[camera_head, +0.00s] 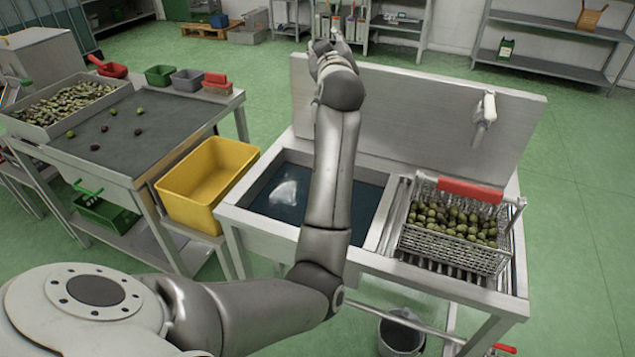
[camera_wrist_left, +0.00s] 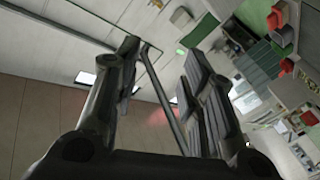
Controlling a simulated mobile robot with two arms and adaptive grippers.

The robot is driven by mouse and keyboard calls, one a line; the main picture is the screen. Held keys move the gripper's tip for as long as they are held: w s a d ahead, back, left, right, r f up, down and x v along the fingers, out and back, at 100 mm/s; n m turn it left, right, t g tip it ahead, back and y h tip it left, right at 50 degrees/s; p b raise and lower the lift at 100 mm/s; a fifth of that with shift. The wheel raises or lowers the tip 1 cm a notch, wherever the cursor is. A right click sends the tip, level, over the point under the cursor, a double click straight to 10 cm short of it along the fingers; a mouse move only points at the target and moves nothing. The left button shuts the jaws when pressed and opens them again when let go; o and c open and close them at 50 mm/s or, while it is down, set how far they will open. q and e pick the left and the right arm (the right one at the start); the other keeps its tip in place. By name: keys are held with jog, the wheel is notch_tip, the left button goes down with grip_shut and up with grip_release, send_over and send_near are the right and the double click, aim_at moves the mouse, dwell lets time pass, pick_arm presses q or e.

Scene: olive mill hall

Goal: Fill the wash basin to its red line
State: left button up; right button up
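The wash basin (camera_head: 262,225) is the left well of a steel sink unit. It holds dark blue water with a bright reflection, and my left arm crosses in front of it. I cannot see a red line. My left gripper (camera_head: 333,42) is at the top of the sink's back panel, largely hidden behind my own wrist. In the left wrist view its fingers (camera_wrist_left: 160,52) stand apart, with a thin dark rod and a blurred red patch showing between them. My right gripper is not in view.
A wire basket (camera_head: 455,262) of green olives with a red handle sits on the sink's right side. A yellow crate (camera_head: 190,210) stands left of the basin, beside a sorting table (camera_head: 160,150). A bucket (camera_head: 402,335) is below the sink.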

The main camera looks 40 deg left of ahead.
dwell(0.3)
pick_arm(q)
jog(key=shift+m+p, duration=0.3)
jog(key=shift+m, duration=0.2)
jog(key=m+p, duration=0.1)
jog(key=m, duration=0.2)
jog(key=d+f+m+p, duration=0.1)
jog(key=m+p, duration=0.1)
jog(key=m, duration=0.1)
jog(key=s+d+m+p, duration=0.1)
jog(key=m, duration=0.3)
jog(key=shift+s+f+g, duration=0.1)
jog(key=shift+f+g, duration=0.2)
jog(key=shift+f, duration=0.05)
jog(key=s+d+f+m+p, duration=0.3)
jog(key=f+m+p, duration=0.1)
jog(key=m, duration=0.8)
jog(key=s+d+f+m+p, duration=0.25)
jog(key=f+m+p, duration=0.2)
jog(key=m, duration=0.85)
jog(key=x, duration=0.3)
jog(key=p+x, duration=0.1)
jog(key=x, duration=0.5)
jog(key=shift+s+a+r+p, duration=0.1)
jog(key=shift+a+r+p, duration=0.1)
jog(key=shift+a+p, duration=0.25)
grip_shut()
